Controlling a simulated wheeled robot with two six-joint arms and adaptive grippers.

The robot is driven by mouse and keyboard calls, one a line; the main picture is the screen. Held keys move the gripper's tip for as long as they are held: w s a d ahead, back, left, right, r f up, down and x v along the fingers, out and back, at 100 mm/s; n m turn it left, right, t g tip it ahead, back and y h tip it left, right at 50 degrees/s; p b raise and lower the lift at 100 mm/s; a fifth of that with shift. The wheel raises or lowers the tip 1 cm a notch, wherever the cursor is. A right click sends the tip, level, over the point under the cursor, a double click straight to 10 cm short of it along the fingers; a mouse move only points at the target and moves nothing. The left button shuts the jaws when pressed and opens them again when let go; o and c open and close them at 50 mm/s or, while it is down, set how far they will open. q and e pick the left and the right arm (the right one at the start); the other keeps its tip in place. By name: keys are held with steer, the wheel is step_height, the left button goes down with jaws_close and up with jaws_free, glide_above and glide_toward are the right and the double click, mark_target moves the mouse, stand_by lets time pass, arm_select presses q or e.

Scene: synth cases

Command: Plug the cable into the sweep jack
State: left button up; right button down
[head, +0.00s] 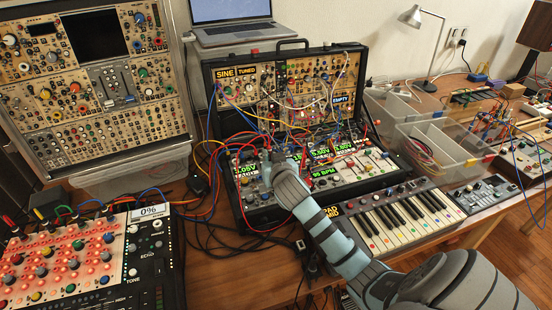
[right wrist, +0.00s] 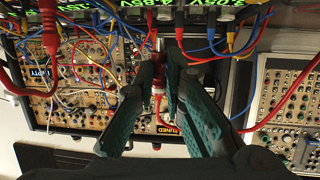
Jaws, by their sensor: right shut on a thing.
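My right gripper (head: 270,150) reaches from the lower right to the left side of the open synth case (head: 210,92). In the right wrist view the fingers of my right gripper (right wrist: 165,78) are shut on a red cable plug (right wrist: 157,90), which lies between their tips. A thin red cable hangs from the plug. The tips are close to the lower modules with the lit green displays (right wrist: 205,15). Whether the plug's end is in a jack I cannot tell. I cannot read a sweep label, so that jack is not identifiable. My left gripper is not in view.
Many patch cables (head: 300,100) cross the case around my gripper. A keyboard (head: 405,220), clear bins (head: 445,150) and a red-lit sequencer (head: 70,265) stand around it. A laptop (head: 235,32) is behind. Loose black cables lie in front of the case.

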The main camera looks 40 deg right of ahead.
steer(key=r+t+h, duration=0.1)
steer(key=s+d+r+t+b, duration=0.1)
steer(key=shift+s+r+m+h, duration=0.15)
steer(key=shift+r+m+h, duration=0.15)
steer(key=shift+r+h, duration=0.1)
steer(key=shift+a, duration=0.1)
step_height(320, 180, down, 6)
steer(key=b, duration=0.4)
steer(key=shift+r+b, duration=0.1)
steer(key=shift+b, duration=0.3)
steer(key=shift+p, duration=0.3)
stand_by(0.7)
steer(key=shift+f+b, duration=1.15)
steer(key=shift+f, duration=0.05)
